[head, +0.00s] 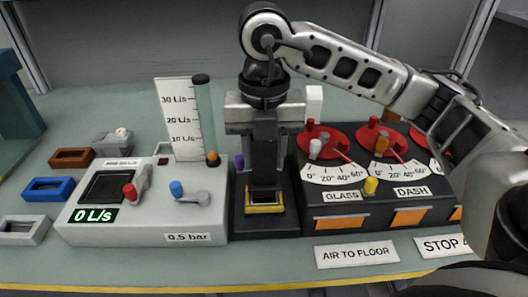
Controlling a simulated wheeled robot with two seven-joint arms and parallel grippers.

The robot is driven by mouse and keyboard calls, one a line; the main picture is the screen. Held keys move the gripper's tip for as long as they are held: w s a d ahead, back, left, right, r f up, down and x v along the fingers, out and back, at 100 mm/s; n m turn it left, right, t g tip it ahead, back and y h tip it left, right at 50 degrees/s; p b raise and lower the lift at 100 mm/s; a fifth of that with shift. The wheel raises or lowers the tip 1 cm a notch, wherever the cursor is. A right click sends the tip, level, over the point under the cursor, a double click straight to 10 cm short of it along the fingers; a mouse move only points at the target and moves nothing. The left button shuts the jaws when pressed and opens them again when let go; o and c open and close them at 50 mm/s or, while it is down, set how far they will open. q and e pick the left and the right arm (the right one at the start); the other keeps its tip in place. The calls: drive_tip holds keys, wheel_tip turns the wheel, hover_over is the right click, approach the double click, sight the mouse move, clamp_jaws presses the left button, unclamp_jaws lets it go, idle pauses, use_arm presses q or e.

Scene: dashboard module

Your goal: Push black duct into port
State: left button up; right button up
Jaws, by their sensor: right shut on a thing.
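My right gripper (264,150) points straight down near the middle of the head view, its arm coming in from the right. It is shut on the black duct (264,177), a dark upright piece between and below its fingers. The port (264,209), with a yellow rim, is directly under the duct on a black base. The duct's lower end overlaps the port's back in this view. I cannot tell how deep it sits, or whether it touches. My left gripper is not in view.
Left is a grey box with a display reading 0 L/s (94,215), a red knob (130,193) and a blue-capped lever (177,188). A flow scale (178,118) stands behind. Right is a black panel with red dials (320,141). Coloured frames (48,190) lie far left.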

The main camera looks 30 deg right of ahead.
sight(264, 171)
idle(0.7)
drive_tip(key=shift+f+b, duration=0.15)
drive_tip(key=shift+b, duration=0.15)
drive_tip(key=shift+f+b, duration=0.3)
drive_tip(key=shift+f+b, duration=0.3)
drive_tip(key=shift+f, duration=0.05)
drive_tip(key=shift+f+b, duration=0.95)
drive_tip(key=shift+f, duration=0.1)
drive_tip(key=shift+f, duration=0.1)
drive_tip(key=o, duration=1.1)
